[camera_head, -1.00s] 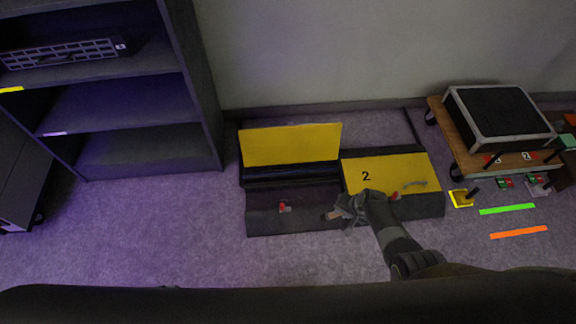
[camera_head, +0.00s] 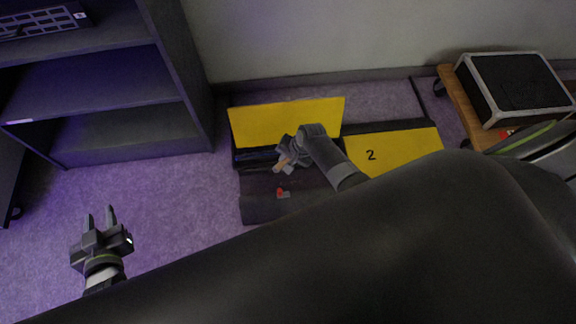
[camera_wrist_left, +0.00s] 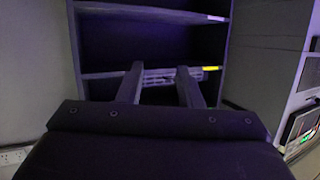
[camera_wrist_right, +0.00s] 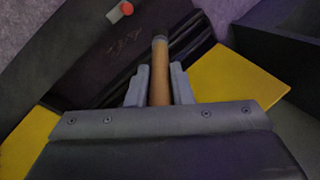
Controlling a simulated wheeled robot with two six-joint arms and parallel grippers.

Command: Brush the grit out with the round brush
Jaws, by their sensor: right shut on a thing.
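The dark cable ramp (camera_head: 262,207) lies on the carpet by the wall. Its left yellow lid (camera_head: 285,122) stands open over a dark channel; its right yellow lid (camera_head: 395,152), marked 2, is closed. My right gripper (camera_head: 284,161) is over the open section, shut on the round brush, whose tan handle (camera_wrist_right: 159,78) shows upright between the fingers in the right wrist view. Its dark tip points into the channel; contact is unclear. Faint marks show on the dark ramp surface, but I cannot tell whether they are grit. My left gripper (camera_head: 100,222) is open and empty above the carpet.
A small red and grey piece (camera_head: 283,193) sits on the ramp's front slope. A dark shelf unit (camera_head: 120,100) stands at left. A wooden dolly (camera_head: 470,115) with a black case (camera_head: 515,85) is at right. Carpet between shelf and ramp is clear.

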